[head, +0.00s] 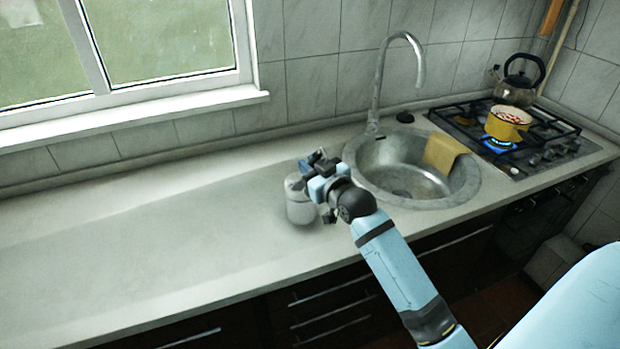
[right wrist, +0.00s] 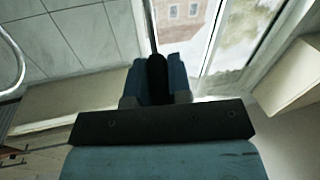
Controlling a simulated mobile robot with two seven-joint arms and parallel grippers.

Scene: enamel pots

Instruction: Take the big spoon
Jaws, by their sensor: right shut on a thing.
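My right gripper (head: 316,162) is over the counter, beside the upper part of a pale grey canister (head: 299,207). In the right wrist view its fingers (right wrist: 157,85) are shut on a dark handle with a thin dark shaft running up out of the picture. This looks like the big spoon (right wrist: 157,70); its bowl does not show. In the head view the spoon cannot be made out, and I cannot tell whether it is clear of the canister. My left gripper is not in view.
A round sink (head: 362,177) with a tall tap (head: 379,80) and a yellow cloth (head: 443,152) is to the right. Beyond it a gas hob (head: 560,148) holds a yellow pot (head: 507,124) over a lit flame and a kettle (head: 516,88). The counter (head: 130,250) is clear to the left.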

